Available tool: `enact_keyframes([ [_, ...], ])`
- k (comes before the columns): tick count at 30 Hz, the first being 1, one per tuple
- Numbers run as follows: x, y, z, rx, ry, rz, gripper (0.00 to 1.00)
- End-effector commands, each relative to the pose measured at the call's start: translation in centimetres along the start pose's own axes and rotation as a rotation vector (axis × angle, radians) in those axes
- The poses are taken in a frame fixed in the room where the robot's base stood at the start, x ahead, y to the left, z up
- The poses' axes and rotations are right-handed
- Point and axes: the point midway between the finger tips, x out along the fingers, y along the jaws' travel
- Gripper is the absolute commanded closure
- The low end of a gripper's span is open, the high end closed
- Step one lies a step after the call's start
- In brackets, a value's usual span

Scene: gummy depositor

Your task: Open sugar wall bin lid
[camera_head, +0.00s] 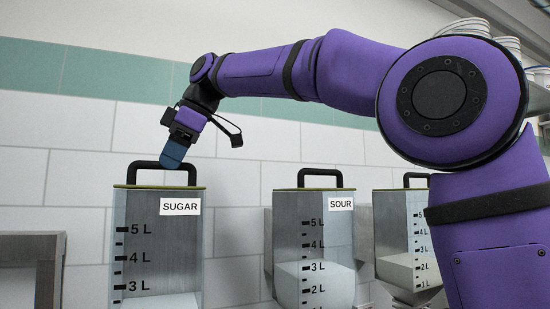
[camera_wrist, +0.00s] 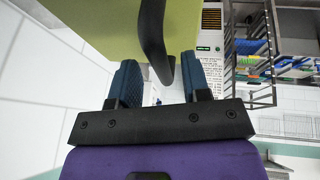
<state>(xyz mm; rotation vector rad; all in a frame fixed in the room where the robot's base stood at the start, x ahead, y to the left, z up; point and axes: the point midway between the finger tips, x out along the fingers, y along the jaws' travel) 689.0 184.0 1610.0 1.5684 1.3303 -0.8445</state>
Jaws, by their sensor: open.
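The sugar wall bin (camera_head: 155,245) is a clear container labelled SUGAR with a litre scale, at left in the head view. Its yellow-green lid (camera_head: 140,187) lies closed on top and carries a black arched handle (camera_head: 143,164). The wrist view also shows the lid (camera_wrist: 105,25) and the handle (camera_wrist: 152,35). My gripper (camera_head: 172,163) is at the handle's top bar, with a blue finger overlapping it. In the wrist view my gripper (camera_wrist: 160,75) is open, with the handle's bar between its two blue fingers. Whether either finger touches the handle I cannot tell.
The SOUR bin (camera_head: 313,250) and another similar bin (camera_head: 405,240) hang to the right, both with handled lids. A metal table (camera_head: 30,240) stands at lower left. A shelf with stacked white tubs (camera_head: 470,27) is at upper right. White tiled wall lies behind.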

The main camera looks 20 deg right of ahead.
Motion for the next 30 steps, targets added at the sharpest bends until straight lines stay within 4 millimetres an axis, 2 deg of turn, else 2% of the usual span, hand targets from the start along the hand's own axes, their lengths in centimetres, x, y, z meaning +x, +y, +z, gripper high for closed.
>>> enact_keyframes([
  [8, -2.9, 0.1, 0.1, 0.000, 0.000, 0.003, 0.57],
  [18, -7.6, 0.1, 0.0, 0.000, 0.001, 0.002, 0.57],
  [30, -10.8, 0.1, 0.0, 0.000, 0.001, 0.002, 0.57],
])
